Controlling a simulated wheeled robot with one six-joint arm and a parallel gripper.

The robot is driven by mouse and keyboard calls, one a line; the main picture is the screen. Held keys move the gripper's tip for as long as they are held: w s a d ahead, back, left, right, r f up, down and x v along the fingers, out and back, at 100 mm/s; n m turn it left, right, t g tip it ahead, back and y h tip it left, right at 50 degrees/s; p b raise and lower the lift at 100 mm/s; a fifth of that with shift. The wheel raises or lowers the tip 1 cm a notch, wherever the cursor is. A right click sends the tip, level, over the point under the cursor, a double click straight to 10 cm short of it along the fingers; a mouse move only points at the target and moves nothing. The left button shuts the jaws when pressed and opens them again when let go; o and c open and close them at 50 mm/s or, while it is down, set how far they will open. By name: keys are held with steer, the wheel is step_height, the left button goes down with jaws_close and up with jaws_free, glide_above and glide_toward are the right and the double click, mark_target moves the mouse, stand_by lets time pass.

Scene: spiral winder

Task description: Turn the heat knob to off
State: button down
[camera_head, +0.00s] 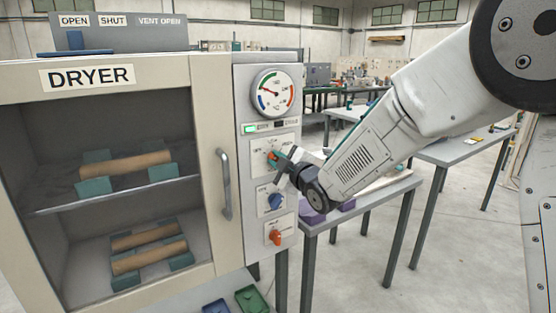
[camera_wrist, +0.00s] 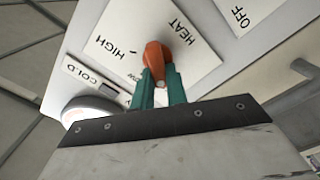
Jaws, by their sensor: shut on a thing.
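The heat knob is orange and sits on the top white plate of the dryer's control panel. In the wrist view the heat knob (camera_wrist: 158,56) stands beside the printed words HEAT and HIGH, with LOW partly hidden. My gripper (camera_wrist: 159,80) has its two teal fingers shut on the knob, one on each side. In the head view my gripper (camera_head: 277,158) reaches the panel from the right and covers most of the knob. The knob's exact pointing direction is hard to tell.
Below are a blue knob (camera_head: 276,201) and another orange knob (camera_head: 275,237). A round gauge (camera_head: 274,92) and lit green indicator (camera_head: 250,128) are above. The dryer door handle (camera_head: 225,184) stands out at left. A grey table (camera_head: 382,193) stands close right of the panel.

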steer(key=shift+f+n, duration=0.15)
steer(key=shift+n, duration=0.35)
steer(key=c, duration=1.4)
jaws_free()
steer(key=v, duration=0.8)
